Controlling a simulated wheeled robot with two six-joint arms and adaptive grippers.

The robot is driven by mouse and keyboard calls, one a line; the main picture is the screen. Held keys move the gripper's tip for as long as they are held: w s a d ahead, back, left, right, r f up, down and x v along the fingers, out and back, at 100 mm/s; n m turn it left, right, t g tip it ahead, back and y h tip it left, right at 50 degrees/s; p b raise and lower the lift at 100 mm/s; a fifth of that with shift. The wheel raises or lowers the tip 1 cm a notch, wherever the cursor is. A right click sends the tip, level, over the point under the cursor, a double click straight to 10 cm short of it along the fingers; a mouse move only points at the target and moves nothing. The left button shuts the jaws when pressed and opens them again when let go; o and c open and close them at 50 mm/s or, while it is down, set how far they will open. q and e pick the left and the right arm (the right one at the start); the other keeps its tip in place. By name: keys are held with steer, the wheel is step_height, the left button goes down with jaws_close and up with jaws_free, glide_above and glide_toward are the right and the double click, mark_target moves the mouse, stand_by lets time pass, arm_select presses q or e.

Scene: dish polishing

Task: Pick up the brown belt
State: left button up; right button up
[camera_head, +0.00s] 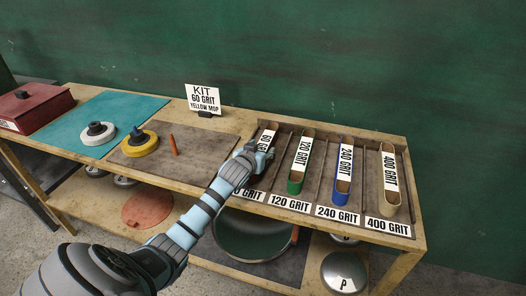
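My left gripper (264,153) is over the front part of the leftmost belt (270,126) in the wooden rack. That belt has a brownish edge and a white label starting with 60; its front end is hidden by the gripper. I cannot tell whether the fingers are closed on it. A tan belt (390,194) labelled 400 GRIT lies in the rightmost slot. A green belt (295,186) labelled 120 and a blue belt (342,185) labelled 240 lie between them. My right gripper is not in view.
The rack (405,150) has dividers between slots and front labels. Left of it lie an orange stick (173,146), a yellow mop wheel (140,146), a white wheel (98,137) on a teal mat and a red box (35,104). A kit card (203,98) stands behind.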

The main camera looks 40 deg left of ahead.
arm_select(q)
steer(key=c, duration=0.9)
steer(key=shift+r, duration=0.1)
